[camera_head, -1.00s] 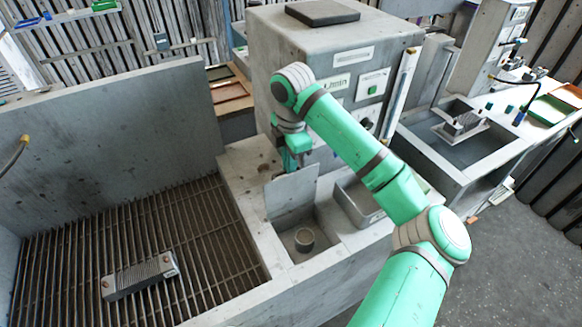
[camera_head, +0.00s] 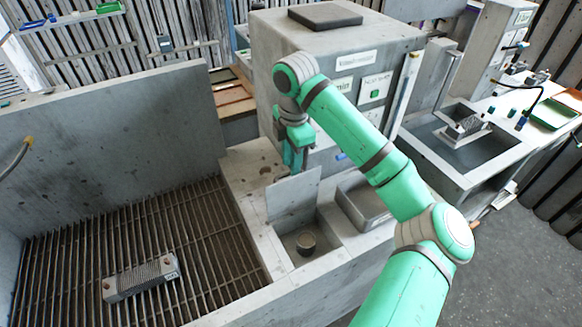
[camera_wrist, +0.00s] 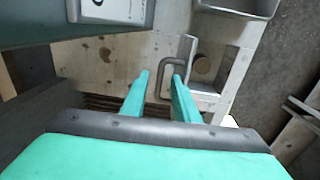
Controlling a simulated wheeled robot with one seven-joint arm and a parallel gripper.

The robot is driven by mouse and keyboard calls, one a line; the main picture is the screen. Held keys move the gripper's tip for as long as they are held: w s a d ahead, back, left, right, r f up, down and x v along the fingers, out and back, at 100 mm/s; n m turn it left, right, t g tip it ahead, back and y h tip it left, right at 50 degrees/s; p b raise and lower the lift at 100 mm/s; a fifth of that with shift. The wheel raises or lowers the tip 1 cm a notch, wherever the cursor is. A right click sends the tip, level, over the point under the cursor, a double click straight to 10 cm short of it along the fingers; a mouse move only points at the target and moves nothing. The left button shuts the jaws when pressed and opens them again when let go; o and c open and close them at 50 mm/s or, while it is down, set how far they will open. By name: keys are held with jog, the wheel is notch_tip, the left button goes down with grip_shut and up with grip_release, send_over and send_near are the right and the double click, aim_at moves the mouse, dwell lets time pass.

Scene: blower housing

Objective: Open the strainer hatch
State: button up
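The strainer hatch (camera_head: 294,194) is a flat grey plate standing steeply raised behind a square recess in the grey housing top. A round strainer cup (camera_head: 305,242) sits in the open recess; its round top also shows in the wrist view (camera_wrist: 202,67). My gripper (camera_wrist: 161,76) is just behind the raised hatch. Its two green fingers are apart. A bent grey handle (camera_wrist: 163,80) lies at the fingertips, with one bar seemingly between them; contact cannot be told. In the head view my gripper (camera_head: 295,160) is partly hidden by the hatch's top edge.
A grated basin (camera_head: 210,245) with a ribbed block (camera_head: 141,279) is at the left. A shallow metal tray (camera_head: 362,203) is set right of the recess. A tall grey cabinet (camera_head: 335,50) with labels stands close behind my arm. A sink (camera_head: 445,150) is farther right.

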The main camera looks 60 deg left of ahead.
notch_tip(320, 180, up, 8)
jog(key=shift+d, duration=0.2)
dwell(0.6)
